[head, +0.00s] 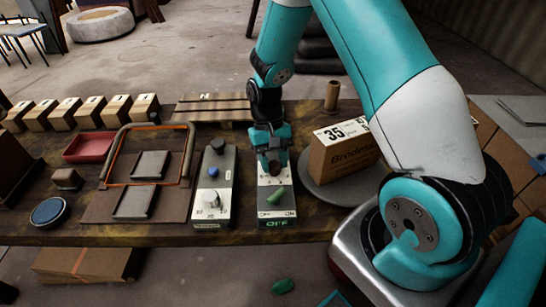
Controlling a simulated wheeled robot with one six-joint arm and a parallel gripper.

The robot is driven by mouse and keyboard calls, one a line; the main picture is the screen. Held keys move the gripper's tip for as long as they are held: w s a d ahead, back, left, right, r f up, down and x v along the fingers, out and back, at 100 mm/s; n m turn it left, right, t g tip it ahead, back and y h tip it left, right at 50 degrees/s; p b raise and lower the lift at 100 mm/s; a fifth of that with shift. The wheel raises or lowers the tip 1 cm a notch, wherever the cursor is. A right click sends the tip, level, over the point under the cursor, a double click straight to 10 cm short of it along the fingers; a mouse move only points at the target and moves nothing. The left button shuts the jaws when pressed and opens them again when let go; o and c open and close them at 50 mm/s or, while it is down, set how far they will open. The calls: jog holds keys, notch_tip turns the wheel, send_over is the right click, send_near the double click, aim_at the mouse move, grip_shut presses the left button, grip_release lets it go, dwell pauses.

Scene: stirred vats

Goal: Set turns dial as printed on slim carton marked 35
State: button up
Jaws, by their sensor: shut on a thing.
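The brown carton (345,160) marked 35 stands on a round grey plate (312,194), right of my gripper. Large lettering runs along its side, partly hidden by my arm; no printed turns setting is readable. A control box (289,200) has a green pointer knob (274,196) near its front and a green OFF display (277,223). My gripper (274,160) points down over the back of this box and is shut on what looks like a dark round knob (274,169). The fingers partly hide it. Another box (226,170) to the left has a blue knob (217,146) and a pale dial (211,198).
Left on the bench are a framed rack (186,155), a red tray (90,147), a blue round pad (47,211) and several small wooden boxes (90,112). A slatted board (210,109) and brown cylinder (332,96) stand behind. A green object (283,286) lies below the front edge.

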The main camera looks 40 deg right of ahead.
jog(key=shift+w+m, duration=0.15)
jog(key=shift+m, duration=0.55)
jog(key=o, duration=0.9)
jog(key=v, duration=1.7)
jog(key=shift+d+r+p, duration=0.25)
jog(key=shift+d+p, duration=0.05)
jog(key=shift+d, duration=0.05)
jog(key=shift+s, duration=0.25)
jog(key=s+a+r+n+t+p, duration=0.1)
jog(key=s+a+r+n+t, duration=0.1)
jog(key=s+a+r+n, duration=0.5)
jog(key=s+a+r+n+y, duration=0.1)
jog(key=s+a, duration=0.3)
jog(key=s, duration=0.1)
jog(key=s+a+r+n+t+y+p, duration=0.1)
jog(key=s+a+r+n, duration=0.1)
jog(key=s+a, duration=0.2)
jog(key=s+a+r+n+t, duration=0.1)
jog(key=s+a+n, duration=0.1)
jog(key=s+a, duration=0.2)
jog(key=shift+s+r+y+p, duration=0.2)
jog(key=shift+s, duration=0.6)
jog(key=shift+s+r+y+p, duration=0.15)
jog(key=shift+s+r+y, duration=0.05)
jog(key=shift+s, duration=0.65)
